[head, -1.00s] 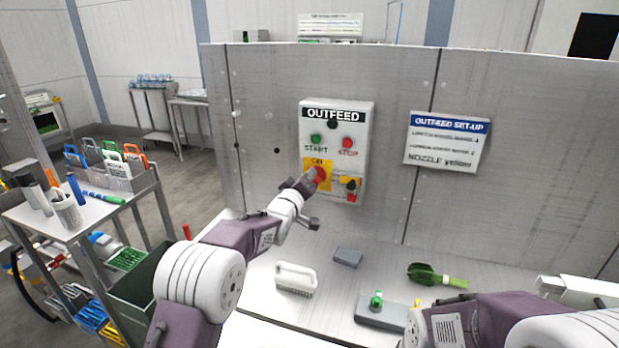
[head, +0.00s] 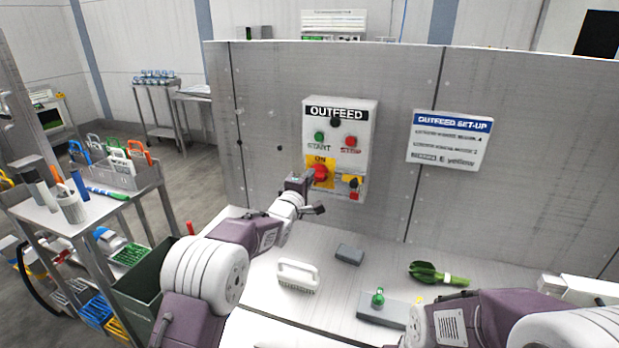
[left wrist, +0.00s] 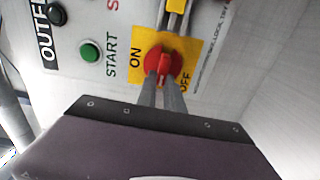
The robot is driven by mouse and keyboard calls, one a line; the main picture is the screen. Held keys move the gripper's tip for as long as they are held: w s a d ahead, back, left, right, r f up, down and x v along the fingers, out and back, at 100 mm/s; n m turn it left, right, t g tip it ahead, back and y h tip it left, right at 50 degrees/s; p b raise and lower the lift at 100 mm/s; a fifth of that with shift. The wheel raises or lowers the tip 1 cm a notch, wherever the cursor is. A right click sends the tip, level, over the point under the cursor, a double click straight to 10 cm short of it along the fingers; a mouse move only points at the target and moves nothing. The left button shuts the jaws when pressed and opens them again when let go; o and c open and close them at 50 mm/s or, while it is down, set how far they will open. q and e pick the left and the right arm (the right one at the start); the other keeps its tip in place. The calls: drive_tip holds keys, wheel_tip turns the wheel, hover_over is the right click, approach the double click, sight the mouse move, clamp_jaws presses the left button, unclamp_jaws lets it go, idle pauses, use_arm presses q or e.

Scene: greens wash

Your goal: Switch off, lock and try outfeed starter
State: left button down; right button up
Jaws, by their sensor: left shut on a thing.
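The grey OUTFEED starter box (head: 337,112) is on the metal panel, with a green START button (head: 319,137) and a red STOP button (head: 351,141). Below is a red rotary switch (head: 320,172) on a yellow plate marked ON and OFF. My left gripper (head: 303,182) is at the switch from the left. In the left wrist view its fingers (left wrist: 163,82) are shut on the red switch handle (left wrist: 163,63), hiding part of it; the handle lies between the ON and OFF words. My right arm enters at lower right; its gripper is out of view.
A small yellow-and-black fitting (head: 352,184) is right of the switch. A cart at left holds a rack of coloured-handled items (head: 115,172).

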use_arm(q)
drive_tip(key=shift+f+n, duration=0.1)
drive_tip(key=shift+n, duration=0.2)
drive_tip(key=c, duration=1.5)
unclamp_jaws()
drive_tip(key=shift+s, duration=0.1)
drive_tip(key=shift+b+v, duration=1.05)
drive_tip(key=shift+v, duration=3.45)
drive_tip(key=shift+a, duration=0.1)
